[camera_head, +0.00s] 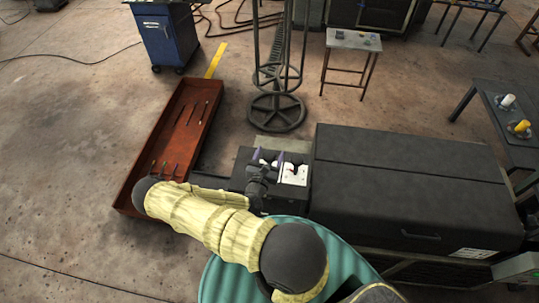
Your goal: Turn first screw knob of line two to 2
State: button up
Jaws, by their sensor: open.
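A dark box (242,182) stands in the middle of the view, with white panels (300,178) on its top. Small dark and reddish marks show on the panels, but the screw knobs and their numbers are too small to read. I cannot tell which knob is the first of line two. My gripper (264,161) is over the left part of the panels, reached from the front left by my arm. It is open, and its fingers are small and dark here. It hides part of the panels. I cannot tell whether it touches a knob.
A long black cabinet (410,180) adjoins the box on the right. A rusty red tray (205,125) with tools lies to the left. A round metal stand (277,112) rises behind the box. A small table (354,41) and a blue cart (168,40) stand farther back.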

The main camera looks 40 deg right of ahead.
jog(key=b+v, duration=0.7)
jog(key=v, duration=1)
jog(key=shift+s+a, duration=0.1)
jog(key=shift+a, duration=0.05)
